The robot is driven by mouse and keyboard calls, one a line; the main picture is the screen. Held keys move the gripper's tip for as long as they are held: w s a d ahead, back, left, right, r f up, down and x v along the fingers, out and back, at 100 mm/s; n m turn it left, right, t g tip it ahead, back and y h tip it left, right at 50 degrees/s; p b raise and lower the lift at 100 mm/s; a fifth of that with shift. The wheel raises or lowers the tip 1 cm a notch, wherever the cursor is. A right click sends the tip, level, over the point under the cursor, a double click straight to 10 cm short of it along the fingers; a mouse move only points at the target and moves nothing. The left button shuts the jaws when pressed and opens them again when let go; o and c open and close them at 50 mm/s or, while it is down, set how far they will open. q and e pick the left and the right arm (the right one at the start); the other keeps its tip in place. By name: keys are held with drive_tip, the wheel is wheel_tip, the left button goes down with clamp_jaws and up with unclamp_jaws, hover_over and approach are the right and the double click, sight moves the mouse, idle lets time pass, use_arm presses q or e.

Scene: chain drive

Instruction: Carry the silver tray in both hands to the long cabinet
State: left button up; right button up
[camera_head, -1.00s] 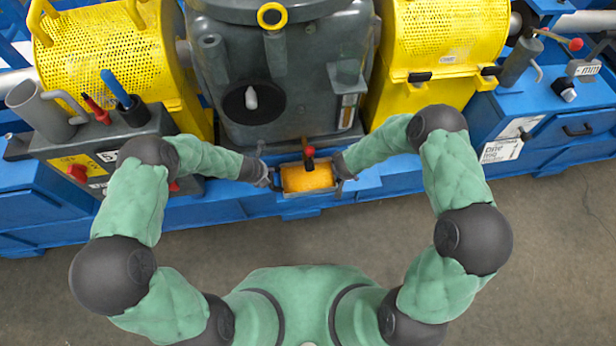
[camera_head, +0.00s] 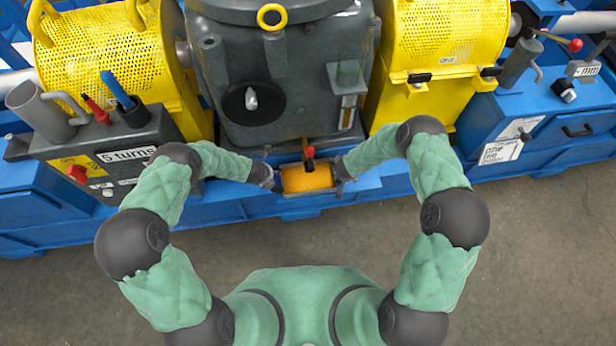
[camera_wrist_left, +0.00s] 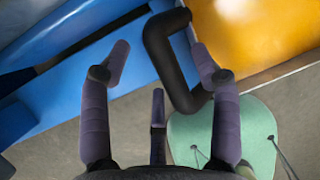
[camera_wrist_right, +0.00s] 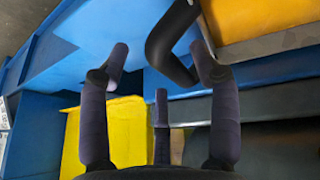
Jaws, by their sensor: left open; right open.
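The silver tray (camera_head: 307,193) sits in front of the grey gearbox housing and holds a flat orange-yellow filling (camera_head: 306,178). Its metal rim also shows in the left wrist view (camera_wrist_left: 277,72) and in the right wrist view (camera_wrist_right: 272,43). My left gripper (camera_head: 270,178) is open at the left end, with a black handle (camera_wrist_left: 163,52) in line with the gap between its fingers. My right gripper (camera_head: 342,171) is open at the right end, with the other black handle (camera_wrist_right: 163,45) in line with its gap. I cannot tell how deep either handle sits between the fingers.
The grey gearbox housing (camera_head: 285,65) stands behind the tray, with a red-topped valve (camera_head: 309,154) just above it. Yellow guards (camera_head: 120,62) flank the housing on a blue base (camera_head: 230,206). Bare floor (camera_head: 530,260) lies in front. I see no long cabinet I can identify.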

use_arm(q)
drive_tip(key=shift+x, duration=1.4)
use_arm(e)
drive_tip(key=shift+x, duration=1.4)
use_arm(q)
clamp_jaws()
use_arm(e)
clamp_jaws()
